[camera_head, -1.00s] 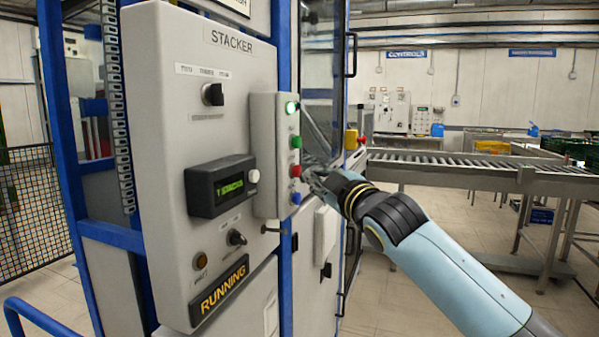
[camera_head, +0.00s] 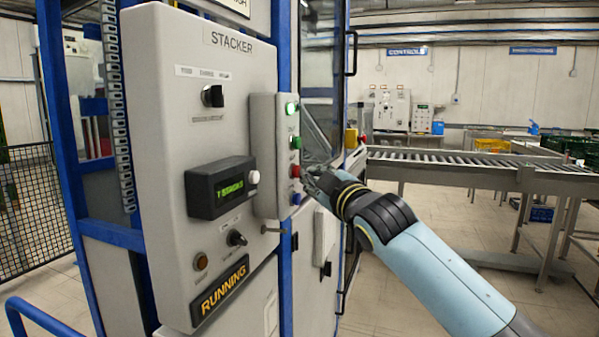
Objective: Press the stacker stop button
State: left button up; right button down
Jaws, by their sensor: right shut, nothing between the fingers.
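The grey stacker panel (camera_head: 160,130) carries a "STACKER" label and a "RUNNING" sign. On its right side is a narrow button box (camera_head: 264,150) with a lit green button (camera_head: 291,108), a green button (camera_head: 296,142), a red button (camera_head: 295,171) and a blue button (camera_head: 296,199). None of these buttons' labels is readable. My right gripper (camera_head: 306,174) is shut and empty, its fingertips close to the red button. I cannot tell whether they touch it. My left gripper is not in view.
A small display (camera_head: 222,188) with green text, a selector knob (camera_head: 213,95) and a lower key switch (camera_head: 236,238) sit on the panel. A roller conveyor (camera_head: 470,165) runs behind my right arm. A blue rail (camera_head: 40,318) stands at lower left.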

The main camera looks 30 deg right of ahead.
jog(key=shift+w+a, duration=0.2)
dwell(0.3)
dwell(0.3)
jog(key=shift+s+d, duration=0.55)
jog(key=shift+s, duration=0.15)
jog(key=s+d, duration=0.3)
jog(key=shift+s+d+b, duration=0.1)
jog(key=shift+s+b, duration=0.3)
dwell(0.7)
